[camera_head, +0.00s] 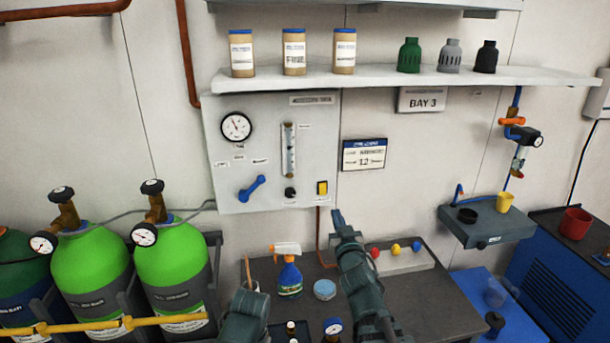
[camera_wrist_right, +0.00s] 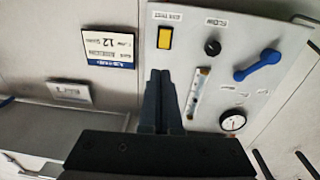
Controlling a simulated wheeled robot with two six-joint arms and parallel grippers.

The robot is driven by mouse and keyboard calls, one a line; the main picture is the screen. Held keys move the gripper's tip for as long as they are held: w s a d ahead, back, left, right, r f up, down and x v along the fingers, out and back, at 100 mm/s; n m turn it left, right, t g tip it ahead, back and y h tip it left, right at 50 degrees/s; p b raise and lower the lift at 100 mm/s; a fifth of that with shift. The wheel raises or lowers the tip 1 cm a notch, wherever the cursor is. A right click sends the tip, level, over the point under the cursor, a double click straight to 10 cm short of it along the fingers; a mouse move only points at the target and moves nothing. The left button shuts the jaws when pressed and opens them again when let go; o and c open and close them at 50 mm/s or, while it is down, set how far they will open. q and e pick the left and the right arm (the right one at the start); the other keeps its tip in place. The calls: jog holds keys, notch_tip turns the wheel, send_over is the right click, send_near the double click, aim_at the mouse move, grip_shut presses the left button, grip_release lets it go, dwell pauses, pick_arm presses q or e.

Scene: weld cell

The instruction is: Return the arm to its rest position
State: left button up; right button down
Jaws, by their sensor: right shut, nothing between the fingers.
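My right gripper (camera_head: 338,220) points up in front of the wall, just right of the lower right corner of the grey control panel (camera_head: 265,110). Its fingers are together with nothing between them. In the right wrist view the shut fingers (camera_wrist_right: 160,97) stand in front of the panel (camera_wrist_right: 222,85), which appears upside down, beside the yellow switch (camera_wrist_right: 165,38). I cannot tell if the fingertips touch the wall. The panel carries a gauge (camera_head: 236,127), a blue lever (camera_head: 252,188) and a black knob (camera_head: 290,193). My left gripper is not seen.
Below is a dark bench (camera_head: 430,300) with a spray bottle (camera_head: 289,278), a round tub (camera_head: 325,290) and a tray (camera_head: 412,262) of coloured knobs. A shelf (camera_head: 400,77) with jars runs above. Green cylinders (camera_head: 90,268) stand left. A wall sign (camera_head: 364,154) hangs near the gripper.

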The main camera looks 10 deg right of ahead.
jog(key=s+a+f+g+h, duration=0.1)
jog(key=s+a+f+g, duration=0.3)
jog(key=f, duration=0.4)
jog(key=s+a+f+g+h, duration=0.1)
jog(key=s+a+f+g, duration=0.1)
jog(key=s+f+g, duration=0.55)
jog(key=s+a+f+n+g, duration=0.2)
jog(key=s+a+f+g, duration=0.1)
jog(key=s, duration=0.4)
jog(key=s+a+f+n+g+y, duration=0.1)
jog(key=s+a+f+n+g, duration=0.1)
jog(key=s+a+f+g, duration=0.2)
jog(key=s, duration=0.3)
jog(key=shift+a, duration=0.15)
